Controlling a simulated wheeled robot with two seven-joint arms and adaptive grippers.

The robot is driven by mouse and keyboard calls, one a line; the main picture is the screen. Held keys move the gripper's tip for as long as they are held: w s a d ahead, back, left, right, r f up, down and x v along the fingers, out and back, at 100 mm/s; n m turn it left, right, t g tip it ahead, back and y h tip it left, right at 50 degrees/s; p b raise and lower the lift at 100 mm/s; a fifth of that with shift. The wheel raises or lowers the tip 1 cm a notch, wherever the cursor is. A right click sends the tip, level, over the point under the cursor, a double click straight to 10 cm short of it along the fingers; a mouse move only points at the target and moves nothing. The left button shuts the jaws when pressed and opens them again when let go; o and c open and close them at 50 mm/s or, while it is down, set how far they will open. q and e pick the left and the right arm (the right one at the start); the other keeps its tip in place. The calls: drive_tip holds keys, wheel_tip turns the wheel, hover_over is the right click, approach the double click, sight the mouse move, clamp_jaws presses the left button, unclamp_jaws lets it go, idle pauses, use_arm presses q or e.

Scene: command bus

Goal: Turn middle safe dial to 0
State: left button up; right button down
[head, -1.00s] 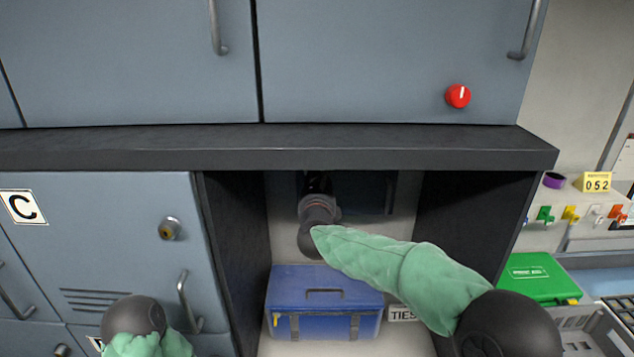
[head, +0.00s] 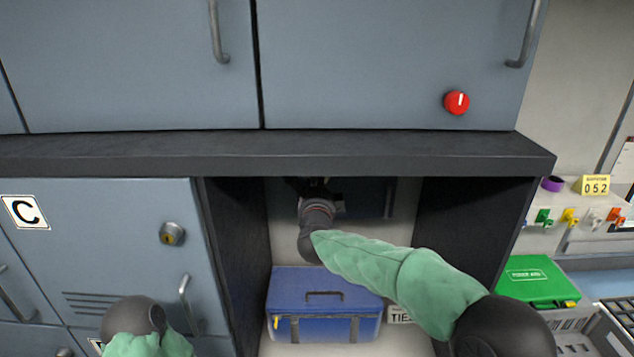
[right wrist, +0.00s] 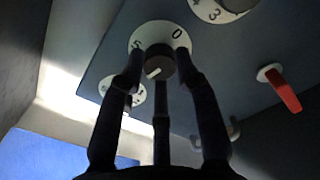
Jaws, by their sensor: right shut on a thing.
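The middle safe dial (right wrist: 160,60) shows in the right wrist view as a dark knob on a white number plate, between two other dials. A 0 shows at the plate's upper right and a 5 at its upper left. A pale mark on the knob points to the lower left. My right gripper (right wrist: 157,62) is shut on this knob, with its fingers around it. In the head view the right gripper (head: 318,187) reaches into the dark recess under the ledge, its fingertips hidden in shadow. My left gripper is out of view.
An upper dial (right wrist: 222,8) and a lower dial (right wrist: 122,97) flank the held one. A red-tipped handle (right wrist: 280,89) sits to the right. Below the right gripper is a blue case (head: 325,303). The black ledge (head: 270,152) overhangs the recess.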

drive_tip(key=shift+f+m+p, duration=0.15)
drive_tip(key=shift+m+p, duration=9.2)
drive_tip(key=shift+m, duration=7.85)
drive_tip(key=c, duration=0.9)
unclamp_jaws()
